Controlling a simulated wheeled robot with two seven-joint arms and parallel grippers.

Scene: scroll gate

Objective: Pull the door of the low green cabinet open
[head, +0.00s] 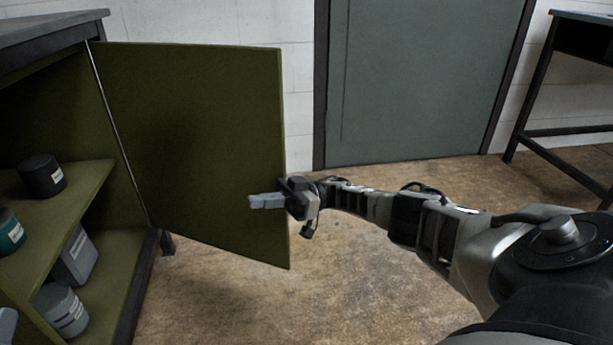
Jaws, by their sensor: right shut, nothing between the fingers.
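The low green cabinet (118,185) stands at the left, with its shelves in view. Its green door (190,130) is swung wide open, hinged at the cabinet's right side, and its inner face shows. My right gripper (252,201) is shut and empty. It lies in front of the door's inner face near the free edge, pointing left. I cannot tell whether it touches the door. The door's handle is not visible.
Inside the cabinet are a black jar (42,177), a teal jar (10,232), a grey box (76,256) and a grey canister (62,310). A dark table (572,132) stands at the right. A closed grey-green room door (425,80) is behind. The middle floor is clear.

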